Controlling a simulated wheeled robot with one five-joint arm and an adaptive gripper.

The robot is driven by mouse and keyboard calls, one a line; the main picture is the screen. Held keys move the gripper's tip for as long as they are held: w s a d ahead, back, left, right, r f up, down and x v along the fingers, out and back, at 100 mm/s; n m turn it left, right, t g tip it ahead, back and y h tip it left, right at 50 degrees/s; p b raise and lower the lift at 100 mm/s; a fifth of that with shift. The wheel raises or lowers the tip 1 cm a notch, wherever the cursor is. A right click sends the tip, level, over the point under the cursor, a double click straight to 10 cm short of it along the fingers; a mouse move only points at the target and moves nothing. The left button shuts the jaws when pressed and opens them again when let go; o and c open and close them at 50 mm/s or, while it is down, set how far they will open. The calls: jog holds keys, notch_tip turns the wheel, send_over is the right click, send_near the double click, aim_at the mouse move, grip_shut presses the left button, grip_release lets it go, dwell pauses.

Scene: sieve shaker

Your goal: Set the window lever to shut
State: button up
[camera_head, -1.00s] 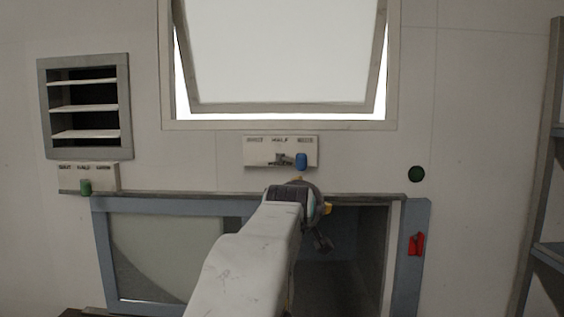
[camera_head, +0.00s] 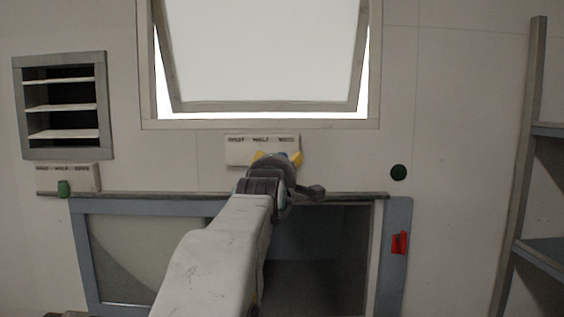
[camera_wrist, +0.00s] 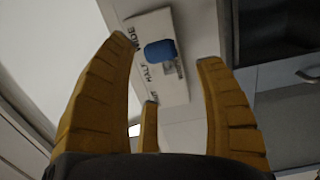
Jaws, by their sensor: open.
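The window lever has a blue knob (camera_wrist: 160,50) on a white label plate (camera_head: 250,148) under the window (camera_head: 262,55). The plate reads SHUT, HALF and WIDE from left to right in the head view. The knob stands at the WIDE end, and the window is tilted open. In the head view my gripper (camera_head: 279,158) is in front of the plate's right part, and only a bit of blue shows past its yellow fingers. In the wrist view my gripper (camera_wrist: 163,52) is open, with the knob beyond and between its fingertips. I cannot tell whether they touch it.
A louvred vent (camera_head: 62,105) with a green-knobbed lever (camera_head: 64,188) is on the left. Below is a blue-framed sliding panel (camera_head: 140,255) beside an open hatch. A red handle (camera_head: 399,242), a green button (camera_head: 398,172) and a shelf rack (camera_head: 530,150) are on the right.

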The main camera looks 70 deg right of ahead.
jog(key=shift+p+x, duration=1.35)
jog(key=shift+x, duration=2.2)
jog(key=shift+r, duration=0.1)
grip_shut()
